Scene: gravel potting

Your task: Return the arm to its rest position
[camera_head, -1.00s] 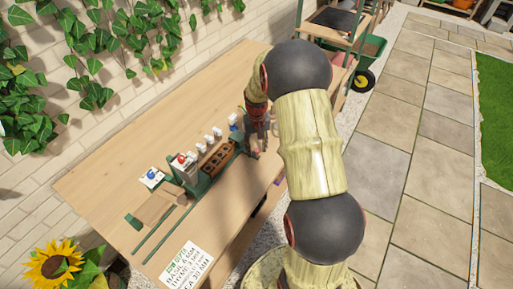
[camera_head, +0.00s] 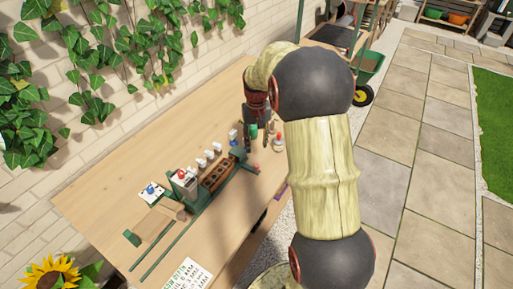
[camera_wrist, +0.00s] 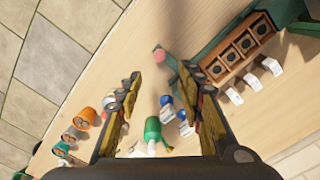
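My gripper (camera_head: 257,137) hangs above the wooden potting table (camera_head: 110,180), beyond the far end of the seed tray. In the wrist view my gripper (camera_wrist: 158,80) has its two fingers well apart with nothing held between them. A green bottle (camera_wrist: 152,130) stands on the table below, and it shows beside the gripper in the head view (camera_head: 253,131). My arm bends over the table's right side and hides part of it.
A brown tray (camera_head: 215,173) with several holes sits in a green frame, white labels along its side. Orange pots (camera_wrist: 82,118) and blue-topped items (camera_wrist: 168,108) stand near the bottle. A small pink object (camera_wrist: 158,55) lies by the frame. The table's left part is clear.

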